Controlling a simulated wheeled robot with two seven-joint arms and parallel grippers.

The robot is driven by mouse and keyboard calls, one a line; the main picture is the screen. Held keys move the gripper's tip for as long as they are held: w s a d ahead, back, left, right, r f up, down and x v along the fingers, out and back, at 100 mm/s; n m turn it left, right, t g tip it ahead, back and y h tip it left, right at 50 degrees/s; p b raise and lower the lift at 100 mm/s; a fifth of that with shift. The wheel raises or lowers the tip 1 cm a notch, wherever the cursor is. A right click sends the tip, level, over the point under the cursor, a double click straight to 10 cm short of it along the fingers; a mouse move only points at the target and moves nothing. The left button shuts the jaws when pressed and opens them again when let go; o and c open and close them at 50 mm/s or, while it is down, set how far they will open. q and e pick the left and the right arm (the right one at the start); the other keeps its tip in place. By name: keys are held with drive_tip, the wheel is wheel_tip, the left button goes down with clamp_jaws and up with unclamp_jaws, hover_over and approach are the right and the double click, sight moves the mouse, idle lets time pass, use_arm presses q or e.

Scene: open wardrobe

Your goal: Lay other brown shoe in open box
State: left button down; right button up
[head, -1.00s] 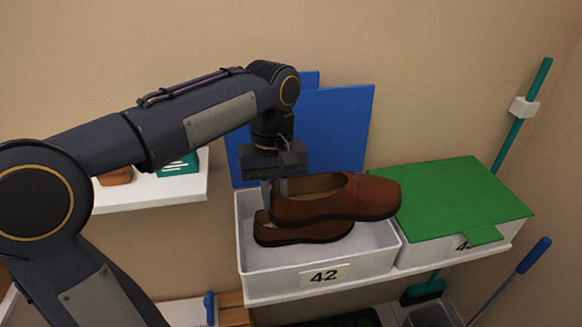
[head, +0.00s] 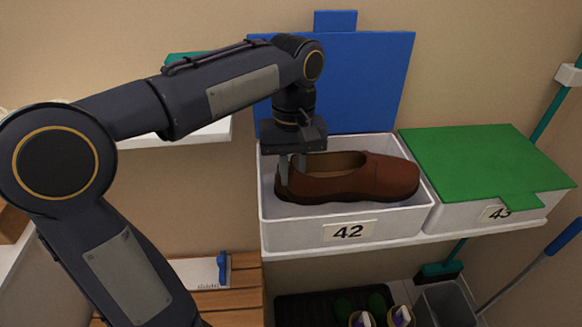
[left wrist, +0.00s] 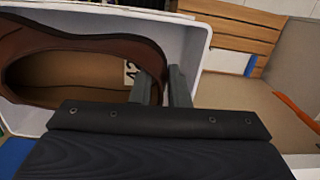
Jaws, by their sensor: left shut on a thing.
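The brown shoe (head: 375,182) is level inside the white open box labelled 42 (head: 300,238), its toe to the right. My left gripper (head: 292,176) is shut on its heel end from above. In the left wrist view the fingers (left wrist: 166,86) pinch the heel wall of the shoe (left wrist: 100,42), one inside and one outside, within the box (left wrist: 200,45). The first brown shoe cannot be made out now; the held shoe covers that area. Whether the held shoe rests on something is hidden. My right gripper is not in view.
The box's blue lid (head: 365,75) stands open behind it. A box labelled 43 (head: 460,218) with a green lid (head: 480,160) stands close on the right. A white shelf (head: 200,133) is behind my arm. Below are a wooden slatted surface (head: 225,300) and a dark tray (head: 325,305).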

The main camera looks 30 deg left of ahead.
use_arm(q)
drive_tip(key=shift+f+b, duration=3.4)
drive_tip(key=shift+f, duration=2.25)
drive_tip(key=c, duration=1.3)
unclamp_jaws()
drive_tip(key=shift+o, duration=0.2)
drive_tip(key=o, duration=0.4)
drive_tip(key=shift+c, duration=0.2)
wheel_tip(320, 180, up, 14)
drive_tip(key=p, duration=1.3)
drive_tip(key=shift+p, duration=0.3)
